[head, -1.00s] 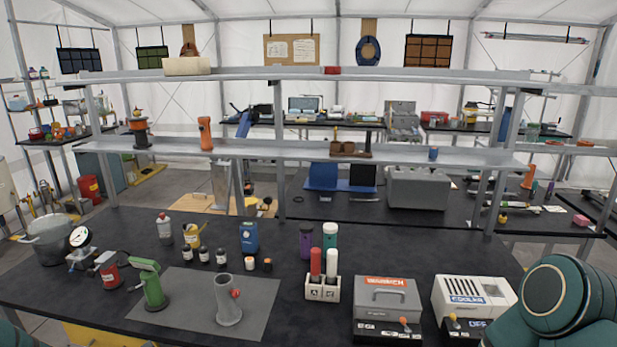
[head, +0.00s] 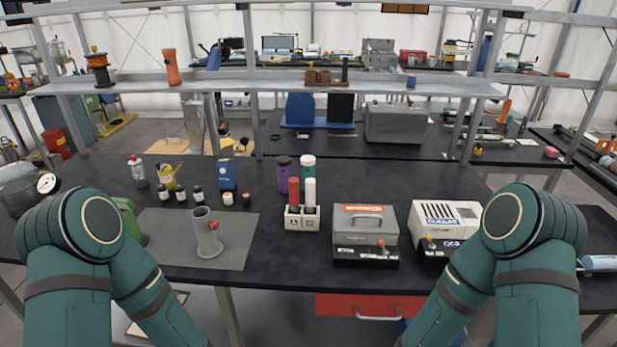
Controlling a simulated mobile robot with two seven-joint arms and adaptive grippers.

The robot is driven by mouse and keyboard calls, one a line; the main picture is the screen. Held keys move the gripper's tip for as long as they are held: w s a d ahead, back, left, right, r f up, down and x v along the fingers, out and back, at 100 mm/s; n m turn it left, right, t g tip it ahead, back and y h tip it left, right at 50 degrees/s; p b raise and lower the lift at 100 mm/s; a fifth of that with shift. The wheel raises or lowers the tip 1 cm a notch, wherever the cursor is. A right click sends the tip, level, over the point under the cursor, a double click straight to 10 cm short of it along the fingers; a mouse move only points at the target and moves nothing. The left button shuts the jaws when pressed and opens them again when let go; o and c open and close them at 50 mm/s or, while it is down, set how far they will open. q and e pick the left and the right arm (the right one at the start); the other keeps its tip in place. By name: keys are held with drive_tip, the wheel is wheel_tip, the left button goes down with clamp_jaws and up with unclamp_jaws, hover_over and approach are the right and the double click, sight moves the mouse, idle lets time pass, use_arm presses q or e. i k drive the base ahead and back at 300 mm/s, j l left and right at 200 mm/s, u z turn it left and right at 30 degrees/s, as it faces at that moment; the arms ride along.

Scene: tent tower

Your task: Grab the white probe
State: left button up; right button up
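The white probe (head: 310,194) stands upright in the right slot of a small white holder (head: 301,222) on the black table. A red probe (head: 294,192) stands upright beside it in the left slot. Both of my arms show at the bottom of the head view, bent, with their elbows at the left and right. Neither gripper is in view; the forearms run down out of the picture.
A grey box (head: 366,224) and a white cooler unit (head: 443,221) stand right of the holder. Purple and green bottles (head: 308,169) stand close behind it. A grey cylinder (head: 206,233) stands on a mat at left. The table front before the holder is clear.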

sight(310, 183)
drive_tip(key=i+j+z, duration=0.1)
drive_tip(key=z, duration=0.25)
drive_tip(key=i+j+z, duration=0.1)
drive_tip(key=j+z, duration=0.55)
drive_tip(key=i+l, duration=0.05)
